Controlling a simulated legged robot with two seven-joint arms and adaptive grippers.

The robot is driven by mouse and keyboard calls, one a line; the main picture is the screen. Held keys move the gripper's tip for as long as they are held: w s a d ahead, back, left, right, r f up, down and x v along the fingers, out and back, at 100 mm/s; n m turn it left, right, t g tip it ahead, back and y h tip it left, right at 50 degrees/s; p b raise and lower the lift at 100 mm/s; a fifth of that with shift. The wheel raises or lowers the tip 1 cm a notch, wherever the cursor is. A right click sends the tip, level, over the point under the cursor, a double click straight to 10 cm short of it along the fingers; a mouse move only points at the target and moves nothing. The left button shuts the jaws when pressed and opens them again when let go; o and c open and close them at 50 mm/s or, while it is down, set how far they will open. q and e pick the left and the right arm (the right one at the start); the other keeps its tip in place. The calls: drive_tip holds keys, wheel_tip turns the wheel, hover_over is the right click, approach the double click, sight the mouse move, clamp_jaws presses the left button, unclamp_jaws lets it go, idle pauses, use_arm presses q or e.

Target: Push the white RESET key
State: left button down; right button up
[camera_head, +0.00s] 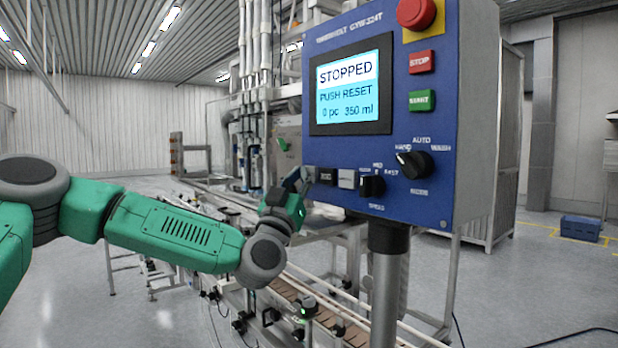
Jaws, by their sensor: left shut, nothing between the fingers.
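The blue control panel (440,190) stands at the right on a post. Its white key (346,179) sits in the lower row, between a dark key (326,176) and a black selector knob (372,186); I cannot read a label on the white key. The screen (349,88) reads STOPPED, PUSH RESET, 0 pc, 350 ml. My left gripper (306,176) is shut and empty at the panel's lower left edge, left of the dark key. Its tips look apart from the white key; whether they touch the panel edge I cannot tell. My right gripper is not in view.
Above on the panel are a red mushroom button (417,12), a red STOP key (421,62) and a green START key (422,101). A larger mode knob (413,164) is at the right. A conveyor (320,312) runs below, behind the post (388,290).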

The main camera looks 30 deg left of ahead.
use_arm(q)
drive_tip(key=shift+w+d, duration=0.15)
drive_tip(key=shift+w, duration=0.15)
idle(1.5)
drive_tip(key=shift+f, duration=0.15)
drive_tip(key=shift+s+f+b, duration=0.15)
drive_tip(key=shift+f+b, duration=0.1)
drive_tip(key=shift+b, duration=0.1)
drive_tip(key=shift+s, duration=0.25)
